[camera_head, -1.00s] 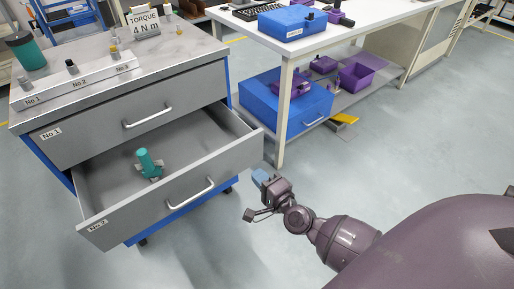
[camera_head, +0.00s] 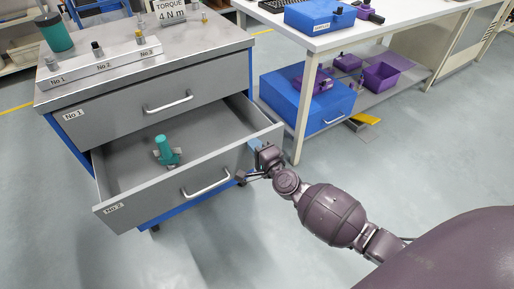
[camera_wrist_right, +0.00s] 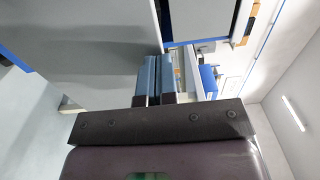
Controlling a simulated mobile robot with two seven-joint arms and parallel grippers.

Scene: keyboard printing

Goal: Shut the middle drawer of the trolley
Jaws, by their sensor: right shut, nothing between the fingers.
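The middle drawer, labelled No 2 (camera_head: 150,196), stands pulled out of the grey and blue trolley (camera_head: 190,62). Its bar handle (camera_head: 206,187) is on the front panel. A teal-handled tool (camera_head: 166,152) lies inside the drawer. My right gripper (camera_head: 254,146) is shut and empty, with its blue fingertips at the right part of the drawer front, right of the handle. I cannot tell whether they touch it. In the right wrist view the fingers (camera_wrist_right: 155,72) are together beside a large grey panel (camera_wrist_right: 85,45). My left gripper is not in view.
The top drawer, labelled No 1 (camera_head: 120,112), is shut. A white workbench (camera_head: 345,32) with a blue drawer box (camera_head: 300,104) on its lower shelf stands to the right. The floor in front of the trolley is clear.

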